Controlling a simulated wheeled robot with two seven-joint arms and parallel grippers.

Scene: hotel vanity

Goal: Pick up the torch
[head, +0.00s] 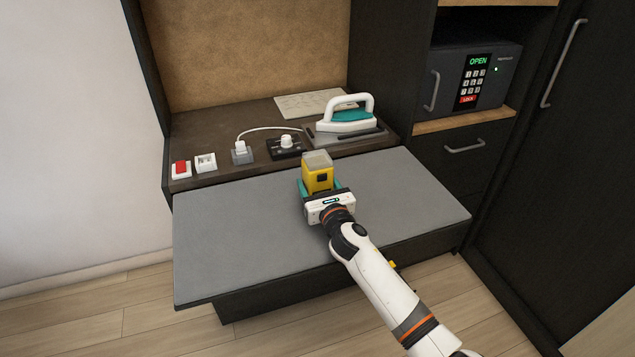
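The torch (318,178) is a yellow block-shaped lantern with a pale translucent top and a dark square on its front. It is upright over the middle of the grey padded surface, near its back edge. My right gripper (319,188) comes in from the lower right, with its teal fingers at the left and right sides of the torch's lower part. The gripper body hides the torch's base, so I cannot tell whether the fingers press on it or whether it rests on the surface. My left gripper is not in view.
The grey surface (235,240) is otherwise clear. On the dark shelf behind stand an iron (346,115), a black dial box (285,146), a plugged-in socket (241,153), a white switch (205,162) and a red switch (180,169). A safe (475,77) reading OPEN is at right.

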